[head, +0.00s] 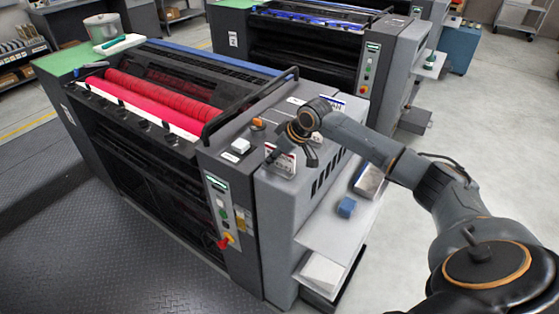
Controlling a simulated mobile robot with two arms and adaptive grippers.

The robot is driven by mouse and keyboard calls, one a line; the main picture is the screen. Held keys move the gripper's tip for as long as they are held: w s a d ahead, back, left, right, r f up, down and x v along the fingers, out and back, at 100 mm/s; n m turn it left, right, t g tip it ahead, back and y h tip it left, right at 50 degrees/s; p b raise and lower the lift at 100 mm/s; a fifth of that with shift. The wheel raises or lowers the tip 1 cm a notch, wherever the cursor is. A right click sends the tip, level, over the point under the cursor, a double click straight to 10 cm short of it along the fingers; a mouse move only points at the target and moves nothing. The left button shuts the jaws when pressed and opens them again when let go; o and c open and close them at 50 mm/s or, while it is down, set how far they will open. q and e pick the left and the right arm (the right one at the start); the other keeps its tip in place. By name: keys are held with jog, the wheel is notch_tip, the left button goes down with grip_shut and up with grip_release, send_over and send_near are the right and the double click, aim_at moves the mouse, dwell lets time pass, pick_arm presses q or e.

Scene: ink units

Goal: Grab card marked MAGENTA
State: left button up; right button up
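A small white card (284,166) with a dark reddish band stands on the grey top of the near press's end cabinet. Its lettering is too small to read, so I cannot tell if it says MAGENTA. My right gripper (291,157) is right over this card, its dark fingers spread apart. The fingers partly cover the card's upper edge, and I cannot tell if they touch it. Another card (338,105) with a blue band stands farther back on the same top, partly behind my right arm. My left gripper is not in view.
The near press has a magenta-red roller (165,97) and a black rail beside the cabinet top. An orange knob (258,124) and a white block (240,146) sit left of the gripper. A blue block (346,207) lies on the side shelf (335,232).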

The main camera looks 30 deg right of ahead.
grip_shut()
jog(key=shift+r, duration=0.15)
